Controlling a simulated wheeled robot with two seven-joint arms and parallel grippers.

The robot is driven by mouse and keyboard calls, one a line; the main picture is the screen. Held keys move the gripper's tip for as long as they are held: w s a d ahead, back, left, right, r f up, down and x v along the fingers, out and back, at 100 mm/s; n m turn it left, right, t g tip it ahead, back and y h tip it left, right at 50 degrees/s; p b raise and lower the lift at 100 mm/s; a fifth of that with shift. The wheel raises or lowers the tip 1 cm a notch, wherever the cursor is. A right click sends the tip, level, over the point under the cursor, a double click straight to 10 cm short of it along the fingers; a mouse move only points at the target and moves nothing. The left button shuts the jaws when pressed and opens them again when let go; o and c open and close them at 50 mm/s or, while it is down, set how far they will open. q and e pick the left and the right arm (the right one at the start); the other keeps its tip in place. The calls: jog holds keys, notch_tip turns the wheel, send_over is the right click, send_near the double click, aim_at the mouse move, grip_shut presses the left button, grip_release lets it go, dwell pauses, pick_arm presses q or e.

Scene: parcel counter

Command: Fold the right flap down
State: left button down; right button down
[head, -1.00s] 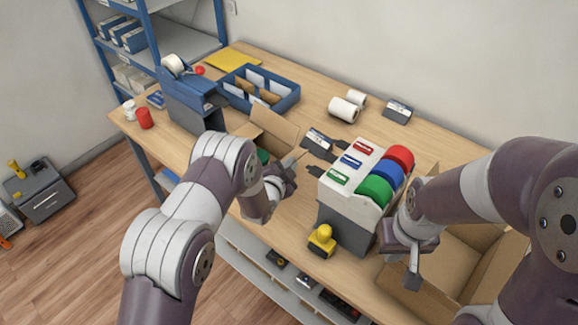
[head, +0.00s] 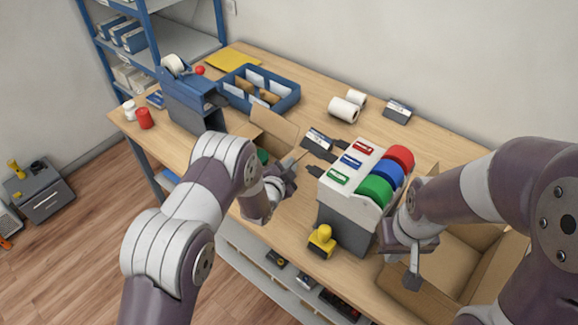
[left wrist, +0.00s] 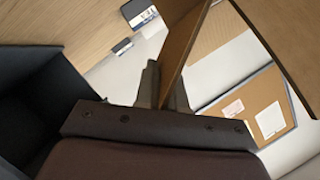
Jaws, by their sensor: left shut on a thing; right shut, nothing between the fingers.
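A small open cardboard box (head: 272,125) stands on the counter behind my left arm, with its far flap raised. Something green (head: 262,157) shows inside it. My left gripper (head: 286,178) is at the box's right side, shut on a cardboard flap, of which a thin edge (head: 297,156) shows. In the left wrist view the flap (left wrist: 183,45) stands up between the two fingers (left wrist: 163,92). Most of the box is hidden by my left arm. My right gripper (head: 413,275) is shut and empty, over a larger open carton (head: 455,265) at the lower right.
A tape dispenser with red, blue and green rolls (head: 377,189) stands between my grippers, with a yellow stamp (head: 322,240) in front. A blue divided tray (head: 262,88) and a blue-grey machine (head: 190,100) stand at the back left.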

pick_arm(q)
jog(key=shift+s+a+f, duration=0.1)
jog(key=shift+s+f, duration=0.15)
jog(key=shift+f, duration=0.25)
jog(key=shift+w+a+r+n+g+h+b, duration=0.35)
jog(key=shift+r+n+g+b, duration=0.2)
jog(key=shift+n, duration=0.35)
jog(key=shift+w+a+r+n+g+h, duration=0.15)
jog(key=shift+a+r+n+g+h, duration=0.15)
jog(key=shift+n, duration=0.3)
jog(key=c, duration=1.2)
grip_release()
jog(key=shift+r, duration=0.1)
jog(key=shift+w+r, duration=0.15)
jog(key=shift+w, duration=0.1)
jog(key=shift+s+a+r+b, duration=0.2)
jog(key=shift+s+r+b, duration=0.05)
jog(key=shift+s+b, duration=0.2)
jog(key=b+v, duration=0.2)
jog(key=v, duration=0.9)
jog(key=shift+s+a+b, duration=0.15)
jog(key=shift+s+b, duration=0.1)
jog(key=shift+b, duration=0.05)
